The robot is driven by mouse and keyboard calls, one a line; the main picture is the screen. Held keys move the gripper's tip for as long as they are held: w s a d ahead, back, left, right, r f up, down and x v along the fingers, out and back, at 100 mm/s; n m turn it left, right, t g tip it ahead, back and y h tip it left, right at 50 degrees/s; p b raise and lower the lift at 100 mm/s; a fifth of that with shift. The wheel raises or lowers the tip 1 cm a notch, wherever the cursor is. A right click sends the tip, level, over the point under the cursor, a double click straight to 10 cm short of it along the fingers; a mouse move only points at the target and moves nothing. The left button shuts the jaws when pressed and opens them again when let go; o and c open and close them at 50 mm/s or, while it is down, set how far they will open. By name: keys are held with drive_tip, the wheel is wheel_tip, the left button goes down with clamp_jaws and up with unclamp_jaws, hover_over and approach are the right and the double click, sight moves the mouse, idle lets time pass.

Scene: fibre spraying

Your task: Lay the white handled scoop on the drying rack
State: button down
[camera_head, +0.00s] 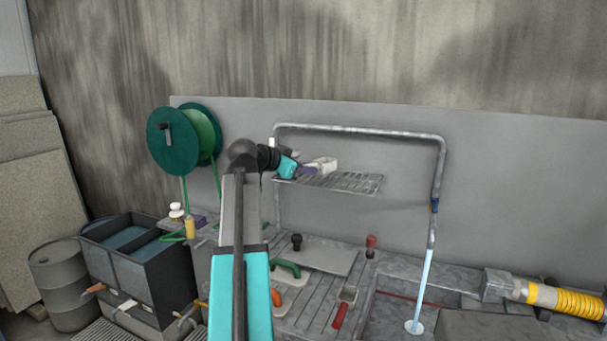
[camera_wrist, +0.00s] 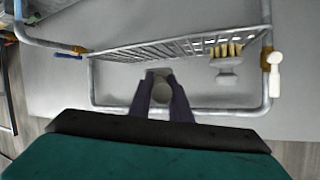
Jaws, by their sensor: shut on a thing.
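The white handled scoop (camera_head: 325,164) is at the tips of my gripper (camera_head: 309,169) in the head view, just above the drying rack (camera_head: 350,183). In the wrist view my gripper's dark fingers (camera_wrist: 162,98) are shut on the pale scoop (camera_wrist: 160,74), which shows only in part between and beyond them. The wire rack (camera_wrist: 180,48) spans the upper part of the wrist view. I cannot tell whether the scoop touches the wires. My wrist and arm hide the rack's left end in the head view.
A brush with yellow bristles (camera_wrist: 228,50) is by the rack on the right in the wrist view. A bent pipe frame (camera_head: 360,131) surrounds the rack. Below are a green-handled float (camera_head: 286,268), a red-handled trowel (camera_head: 342,311) and a water stream (camera_head: 422,285). The rack's right part looks bare.

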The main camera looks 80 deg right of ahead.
drive_tip(key=shift+w+d+f, duration=0.1)
drive_tip(key=shift+w+d, duration=0.2)
drive_tip(key=shift+d, duration=0.25)
drive_tip(key=shift+w+d+f, duration=0.1)
drive_tip(key=shift+w+d, duration=0.2)
drive_tip(key=shift+d, duration=0.25)
drive_tip(key=shift+r, duration=0.1)
drive_tip(key=shift+w+d+f+p, duration=0.1)
drive_tip(key=shift+d+f+p, duration=0.15)
drive_tip(key=shift+f, duration=0.35)
drive_tip(key=shift+w+d+f+p, duration=0.1)
drive_tip(key=shift+f+p, duration=0.2)
drive_tip(key=shift+f, duration=0.35)
drive_tip(key=shift+w+d+f+p, duration=0.1)
drive_tip(key=shift+d+f+p, duration=0.15)
drive_tip(key=shift+f, duration=0.35)
drive_tip(key=shift+f, duration=0.15)
drive_tip(key=c, duration=1.6)
unclamp_jaws()
drive_tip(key=shift+c, duration=0.2)
drive_tip(key=shift+a+r, duration=0.15)
drive_tip(key=shift+r, duration=0.05)
drive_tip(key=b+v, duration=0.2)
drive_tip(key=v, duration=1)
